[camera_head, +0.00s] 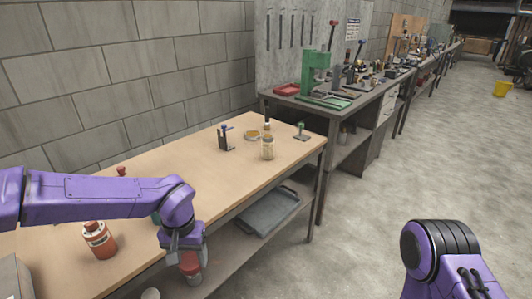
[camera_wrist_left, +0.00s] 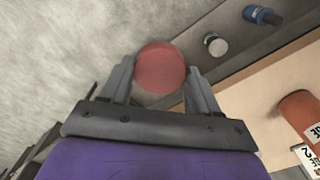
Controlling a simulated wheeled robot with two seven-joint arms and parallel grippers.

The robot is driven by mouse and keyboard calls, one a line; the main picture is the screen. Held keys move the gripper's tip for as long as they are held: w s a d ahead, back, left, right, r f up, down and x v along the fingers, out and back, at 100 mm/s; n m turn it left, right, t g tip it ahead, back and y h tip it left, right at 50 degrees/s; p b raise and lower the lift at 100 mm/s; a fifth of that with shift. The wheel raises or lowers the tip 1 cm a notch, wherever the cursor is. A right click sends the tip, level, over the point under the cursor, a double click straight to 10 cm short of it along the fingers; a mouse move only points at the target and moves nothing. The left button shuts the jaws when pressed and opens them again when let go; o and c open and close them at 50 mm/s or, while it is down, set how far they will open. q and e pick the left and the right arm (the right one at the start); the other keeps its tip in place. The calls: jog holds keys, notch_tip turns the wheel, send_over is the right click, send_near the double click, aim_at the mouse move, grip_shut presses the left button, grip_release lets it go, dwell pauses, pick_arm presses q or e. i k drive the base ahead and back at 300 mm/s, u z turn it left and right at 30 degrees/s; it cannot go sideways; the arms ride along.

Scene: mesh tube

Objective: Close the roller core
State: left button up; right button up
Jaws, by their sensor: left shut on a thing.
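My left gripper (camera_head: 184,243) is shut on a red-topped cylinder (camera_head: 190,264), held just off the front edge of the workbench (camera_head: 75,185). In the left wrist view, its round red end (camera_wrist_left: 161,68) sits between the two fingers. In the head view the gripper hides its upper part, and its lower end looks paler. I cannot tell for sure which thing is the roller core. My right arm shows at the lower right, but its gripper is out of view.
A jar (camera_head: 268,148), a small dark stand (camera_head: 225,140) and a shallow round dish (camera_head: 251,135) stand at the far end. A grey tray (camera_head: 268,212) lies on the lower shelf.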

aim_at(268, 141)
jog(key=z, duration=1.6)
jog(key=i, duration=1.15)
jog(key=u, duration=3.05)
